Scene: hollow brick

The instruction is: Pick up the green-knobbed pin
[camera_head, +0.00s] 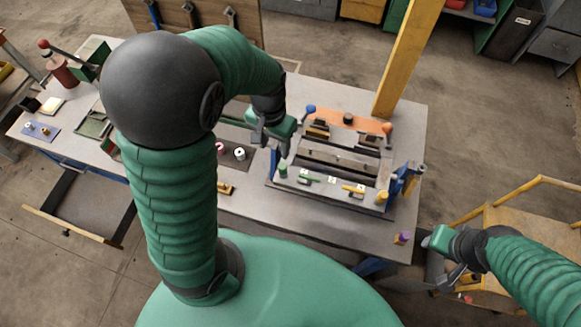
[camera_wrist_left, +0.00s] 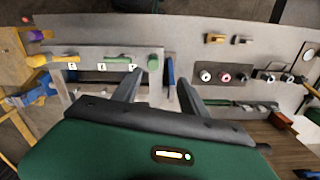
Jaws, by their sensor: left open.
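A green knob (camera_head: 283,171) stands at the front left corner of the metal fixture frame (camera_head: 330,196). In the left wrist view, the green knob (camera_wrist_left: 153,62) sits just ahead of my fingertips. A green bar-shaped piece (camera_wrist_left: 118,57) lies beside it on the frame's front rail; it also shows in the head view (camera_head: 308,179). I cannot tell whether the pin is the upright knob or this piece. My left gripper (camera_head: 271,143) is open and empty, above and behind the knob. My right gripper (camera_head: 455,274) is off the table's right side; its jaws are too small to read.
The frame also carries a blue knob (camera_head: 310,109), an orange knob (camera_head: 388,128) and a yellow-handled piece (camera_head: 353,189). A dark plate with round parts (camera_head: 238,153) lies left of it. A yellow post (camera_head: 407,60) rises behind the table. The table's front strip (camera_head: 300,226) is mostly clear.

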